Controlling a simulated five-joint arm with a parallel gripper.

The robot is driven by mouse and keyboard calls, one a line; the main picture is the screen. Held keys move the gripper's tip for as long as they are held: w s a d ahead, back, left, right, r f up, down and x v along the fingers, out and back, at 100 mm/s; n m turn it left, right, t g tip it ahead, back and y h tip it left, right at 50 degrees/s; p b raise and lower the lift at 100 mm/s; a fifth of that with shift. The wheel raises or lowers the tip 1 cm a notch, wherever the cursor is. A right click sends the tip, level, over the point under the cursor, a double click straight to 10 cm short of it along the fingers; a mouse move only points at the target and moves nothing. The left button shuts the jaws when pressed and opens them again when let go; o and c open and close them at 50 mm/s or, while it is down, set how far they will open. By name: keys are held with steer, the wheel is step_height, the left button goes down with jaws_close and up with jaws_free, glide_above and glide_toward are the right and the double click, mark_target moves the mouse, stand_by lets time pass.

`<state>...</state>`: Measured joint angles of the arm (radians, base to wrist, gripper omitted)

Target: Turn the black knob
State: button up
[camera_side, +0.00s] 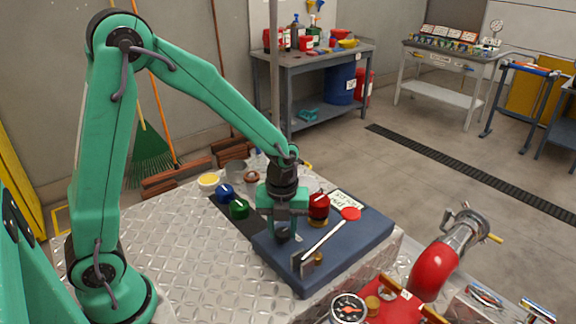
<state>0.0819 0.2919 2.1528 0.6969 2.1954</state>
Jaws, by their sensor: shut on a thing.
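My gripper (283,228) points straight down over the dark blue block (345,243). Its jaws are shut on a small dark knob (283,234), which is mostly hidden between the fingers. A red knob (318,206) on a brass stem stands just right of the gripper. A pale rod with a flat red disc (351,213) at its end slants across the block in front of it. Whether the dark knob has been turned cannot be seen.
A blue ball-like knob (224,193) and a green one (239,209) sit left of the gripper. The diamond-plate surface (200,260) is clear at front left.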

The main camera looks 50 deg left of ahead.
mark_target(283, 231)
steer(key=shift+m, duration=0.6)
steer(key=o, duration=1)
steer(key=shift+c, duration=0.2)
steer(key=shift+r, duration=0.1)
steer(key=shift+r, duration=3.85)
